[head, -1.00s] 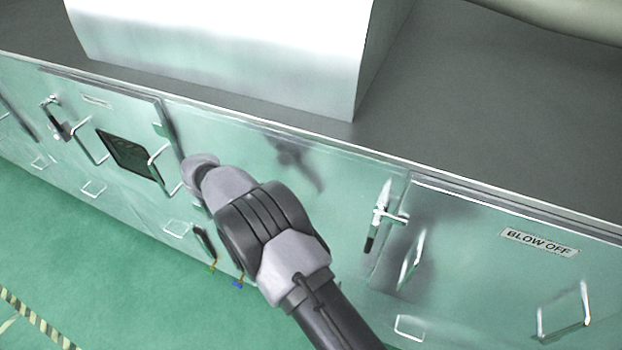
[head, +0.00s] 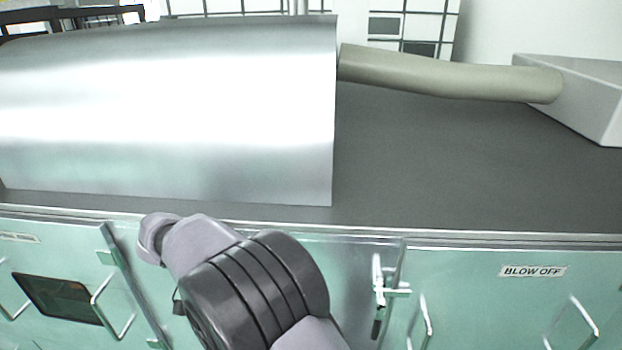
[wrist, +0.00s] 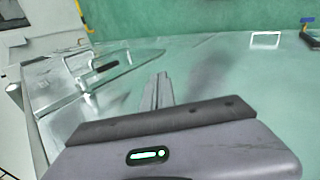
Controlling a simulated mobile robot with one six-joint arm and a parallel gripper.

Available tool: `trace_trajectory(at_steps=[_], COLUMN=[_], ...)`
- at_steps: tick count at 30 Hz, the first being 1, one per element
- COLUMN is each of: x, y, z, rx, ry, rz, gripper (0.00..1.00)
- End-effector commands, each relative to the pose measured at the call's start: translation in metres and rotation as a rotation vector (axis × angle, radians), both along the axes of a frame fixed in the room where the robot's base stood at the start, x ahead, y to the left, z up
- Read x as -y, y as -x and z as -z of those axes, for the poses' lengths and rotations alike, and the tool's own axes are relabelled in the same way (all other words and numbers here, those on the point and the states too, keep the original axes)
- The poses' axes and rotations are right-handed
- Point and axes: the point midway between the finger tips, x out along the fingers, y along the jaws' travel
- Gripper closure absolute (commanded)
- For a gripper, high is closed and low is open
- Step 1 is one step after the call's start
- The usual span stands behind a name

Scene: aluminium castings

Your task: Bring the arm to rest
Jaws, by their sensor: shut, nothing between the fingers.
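My arm (head: 255,285) rises from the bottom of the head view, bent, in front of the green cabinet front (head: 475,300). Its far rounded joint is just below the cabinet's top edge. My gripper's fingers cannot be made out in the head view. In the wrist view my gripper (wrist: 162,78) shows as two thin grey fingers side by side, shut, with nothing between them. They point along the pale green cabinet panel; whether they touch it cannot be told.
A shiny metal housing (head: 200,110) stands on the dark cabinet top (head: 450,160). A beige duct (head: 450,75) runs right to a grey box (head: 590,95). A door latch (head: 378,292) and handles (head: 575,325) stick out near my arm. Green floor (wrist: 190,20) shows in the wrist view.

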Motion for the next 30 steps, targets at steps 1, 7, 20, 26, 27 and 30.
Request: trace_trajectory(at_steps=[1,7,20,26,27,30], x=[0.015,0.090,0.199,0.201,0.201,0.201], y=[0.000,0.025,0.169,0.176,0.176,0.176], z=[0.001,-0.014,0.063,0.069,0.069,0.069], rx=[-0.006,0.003,0.545,0.606,0.606,0.606], ry=[-0.047,-0.316,-0.892,-0.915,-0.915,-0.915], rz=[0.013,0.068,0.197,0.206,0.206,0.206], gripper=[1.00,1.00,1.00,1.00,1.00,1.00])
